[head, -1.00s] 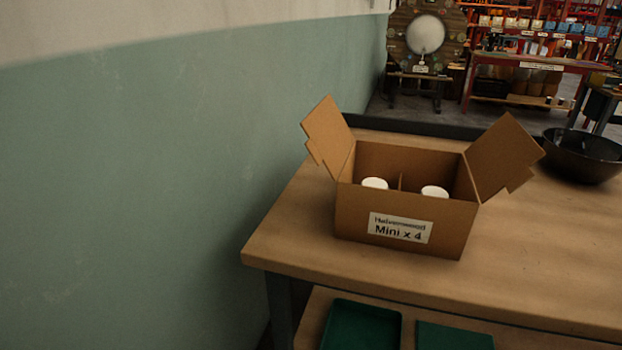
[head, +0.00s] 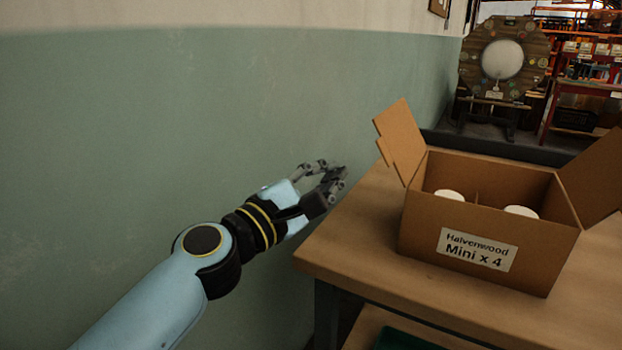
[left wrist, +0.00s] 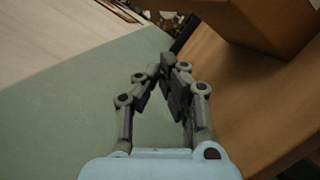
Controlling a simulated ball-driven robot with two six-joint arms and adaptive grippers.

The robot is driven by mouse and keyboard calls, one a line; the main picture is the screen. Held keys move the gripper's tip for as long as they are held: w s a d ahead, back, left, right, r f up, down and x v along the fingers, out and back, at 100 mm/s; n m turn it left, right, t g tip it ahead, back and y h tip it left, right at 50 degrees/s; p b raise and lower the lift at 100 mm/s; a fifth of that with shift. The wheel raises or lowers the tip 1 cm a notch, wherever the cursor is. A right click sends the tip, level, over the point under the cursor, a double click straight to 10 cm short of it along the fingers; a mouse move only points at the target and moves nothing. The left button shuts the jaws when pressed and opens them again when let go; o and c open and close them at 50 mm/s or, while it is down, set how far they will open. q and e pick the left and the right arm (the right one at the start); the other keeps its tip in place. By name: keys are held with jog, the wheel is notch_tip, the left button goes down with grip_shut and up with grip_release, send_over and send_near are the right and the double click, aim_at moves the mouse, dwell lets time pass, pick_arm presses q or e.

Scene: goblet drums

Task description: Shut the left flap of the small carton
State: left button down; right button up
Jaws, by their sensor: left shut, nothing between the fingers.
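The small carton (head: 425,240) stands on the wooden bench, its label reading "Halvenwood Mini x 4". Its left flap (head: 400,140) stands open, tilted up and outward to the left. Its right flap (head: 597,180) is also open, leaning out to the right. Two white round tops (head: 449,195) show inside, with a divider between them. My left gripper (head: 338,178) is shut and empty, left of the carton and apart from it, by the bench's left edge. In the left wrist view its fingertips (left wrist: 170,65) meet, with the carton (left wrist: 265,22) at upper right. My right gripper is not in view.
The wooden bench (head: 350,245) has clear top to the left of and in front of the carton. A green wall (head: 130,130) runs along the left, close to my arm. A dark raised edge (head: 475,146) lies behind the carton.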

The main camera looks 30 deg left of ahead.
pick_arm(q)
jog(key=w+d, duration=0.1)
jog(key=d+r+p, duration=0.1)
jog(key=w+d+r+p, duration=0.1)
jog(key=d, duration=0.1)
jog(key=shift+w+r, duration=0.2)
jog(key=shift+w, duration=0.15)
jog(key=shift+w+d, duration=0.1)
